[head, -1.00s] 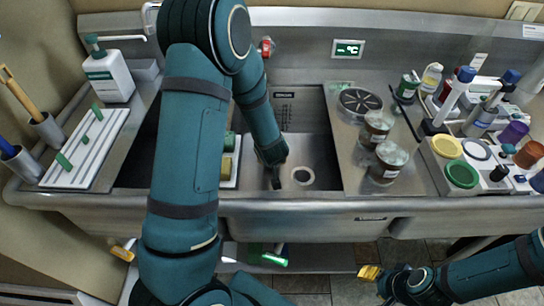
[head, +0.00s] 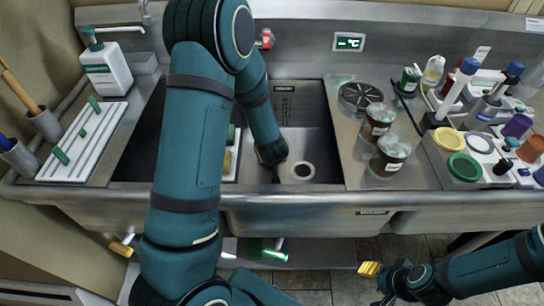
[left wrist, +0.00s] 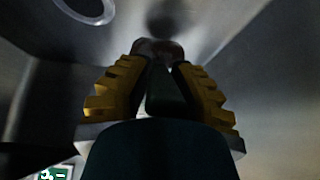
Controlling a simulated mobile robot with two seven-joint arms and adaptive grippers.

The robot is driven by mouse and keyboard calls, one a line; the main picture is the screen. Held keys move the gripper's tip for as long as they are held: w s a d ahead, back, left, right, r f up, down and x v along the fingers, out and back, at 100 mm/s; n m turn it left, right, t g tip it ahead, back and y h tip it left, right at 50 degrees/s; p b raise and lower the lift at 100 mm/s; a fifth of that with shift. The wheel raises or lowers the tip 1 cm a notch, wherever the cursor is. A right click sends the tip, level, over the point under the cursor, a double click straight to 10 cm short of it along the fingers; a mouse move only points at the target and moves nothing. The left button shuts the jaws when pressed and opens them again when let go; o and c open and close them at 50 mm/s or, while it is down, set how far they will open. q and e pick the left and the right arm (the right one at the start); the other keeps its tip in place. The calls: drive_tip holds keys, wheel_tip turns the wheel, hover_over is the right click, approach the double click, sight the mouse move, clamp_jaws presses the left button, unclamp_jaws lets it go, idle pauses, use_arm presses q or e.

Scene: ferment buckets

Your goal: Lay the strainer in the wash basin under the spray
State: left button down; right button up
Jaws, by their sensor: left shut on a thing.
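My left gripper (head: 275,172) reaches down into the steel basin (head: 320,145), left of its round drain (head: 303,171). In the left wrist view, its yellow fingers (left wrist: 158,85) are shut on a dark, narrow thing (left wrist: 165,95) with a rounded brownish end. Most of this held thing is hidden, and I cannot tell for certain that it is the strainer. The drain ring (left wrist: 90,8) shows at upper left there. A dark slotted disc (head: 360,95) lies on the counter right of the basin. My right gripper (head: 369,269) is low, in front of the sink; its opening is unclear.
Two brown jars (head: 390,155) stand on the counter right of the basin. Beyond them are bottles and coloured lids (head: 464,167). A white rack (head: 85,145) and a soap bottle (head: 106,70) stand at left. The basin floor around the drain is clear.

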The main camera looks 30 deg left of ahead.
use_arm(q)
drive_tip(key=shift+f, duration=0.55)
unclamp_jaws()
idle(0.4)
drive_tip(key=shift+r, duration=0.1)
idle(0.6)
drive_tip(key=r+p, duration=0.2)
drive_tip(key=s+r+p, duration=0.1)
drive_tip(key=r+p, duration=0.1)
drive_tip(key=r, duration=0.1)
drive_tip(key=d+r+p, duration=0.1)
drive_tip(key=r+p, duration=0.1)
drive_tip(key=shift+s+r+p, duration=0.15)
drive_tip(key=shift+s+p, duration=0.2)
drive_tip(key=shift+p, duration=0.05)
drive_tip(key=shift+p+v, duration=0.85)
drive_tip(key=shift+v, duration=0.1)
drive_tip(key=shift+w+r, duration=0.15)
